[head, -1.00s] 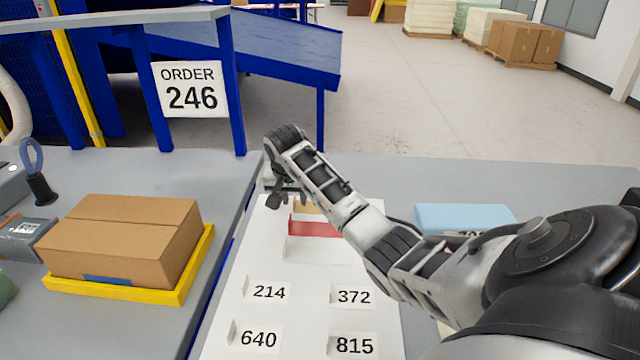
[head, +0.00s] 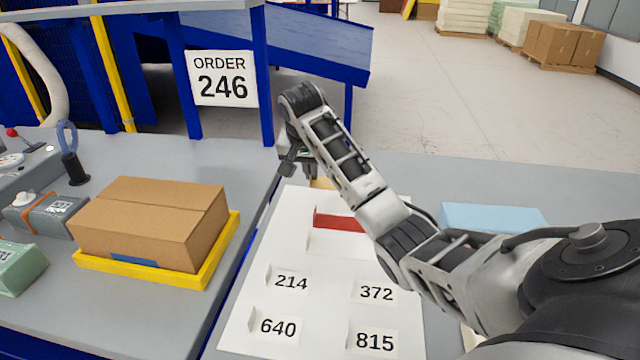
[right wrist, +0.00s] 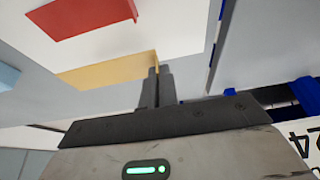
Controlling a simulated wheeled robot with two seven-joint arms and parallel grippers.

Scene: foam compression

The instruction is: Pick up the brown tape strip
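The brown tape strip (head: 322,183) is a short tan band near the far edge of a white sheet (head: 330,262); my right forearm hides part of it. In the right wrist view the strip (right wrist: 108,70) runs leftward from my fingers. My right gripper (head: 299,168) is over the far left corner of the sheet. In the right wrist view its fingers (right wrist: 159,72) are close together, with the strip's end at their tips; it looks shut on that end. My left gripper is not in view.
A red strip (head: 338,219) lies on the sheet, nearer me, above labels 214, 372, 640 and 815. A light blue block (head: 492,216) lies to the right. A cardboard box (head: 150,222) sits in a yellow tray (head: 236,232) at left. An "ORDER 246" sign (head: 222,78) hangs behind.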

